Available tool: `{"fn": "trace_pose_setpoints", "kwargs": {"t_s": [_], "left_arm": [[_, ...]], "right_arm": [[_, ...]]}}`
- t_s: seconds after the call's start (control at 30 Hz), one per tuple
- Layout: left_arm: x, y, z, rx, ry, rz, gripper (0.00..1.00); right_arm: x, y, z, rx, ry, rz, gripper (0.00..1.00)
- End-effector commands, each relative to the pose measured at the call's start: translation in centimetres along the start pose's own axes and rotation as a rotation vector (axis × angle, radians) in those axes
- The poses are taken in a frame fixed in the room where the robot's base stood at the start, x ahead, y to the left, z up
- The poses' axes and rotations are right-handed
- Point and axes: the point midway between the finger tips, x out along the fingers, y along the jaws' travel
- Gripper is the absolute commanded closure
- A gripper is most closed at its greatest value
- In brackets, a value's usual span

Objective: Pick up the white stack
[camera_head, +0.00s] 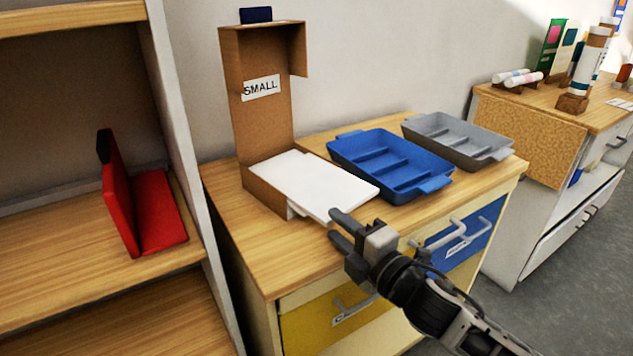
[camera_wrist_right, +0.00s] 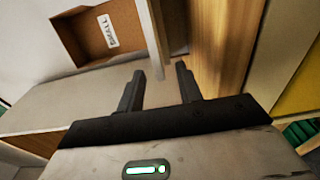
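The white stack (camera_head: 318,183) lies flat in the lower part of an open cardboard box (camera_head: 264,124) marked SMALL, and its near end sticks out past the box front. My right gripper (camera_head: 338,226) is at this near corner of the stack, with one finger above the other. In the right wrist view, its fingers (camera_wrist_right: 160,75) are apart, and the pale edge of the stack (camera_wrist_right: 152,40) shows ahead and between them, with gaps at both sides. The gripper is open and not clamped on it. My left gripper is not in view.
A blue tray (camera_head: 432,184) and a grey tray (camera_head: 490,154) stand right of the box on the wooden cabinet top (camera_head: 300,262). A shelf (camera_head: 60,256) with a red object (camera_head: 160,205) is at the left. Another cabinet with bottles stands at the right.

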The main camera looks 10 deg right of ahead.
Motion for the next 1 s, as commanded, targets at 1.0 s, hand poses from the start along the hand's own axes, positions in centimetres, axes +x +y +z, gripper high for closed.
{"fn": "trace_pose_setpoints", "kwargs": {"t_s": [1.0], "left_arm": [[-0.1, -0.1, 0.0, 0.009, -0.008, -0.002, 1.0]], "right_arm": [[3.5, 0.4, 0.2, -0.002, 0.001, 0.004, 1.0]]}}
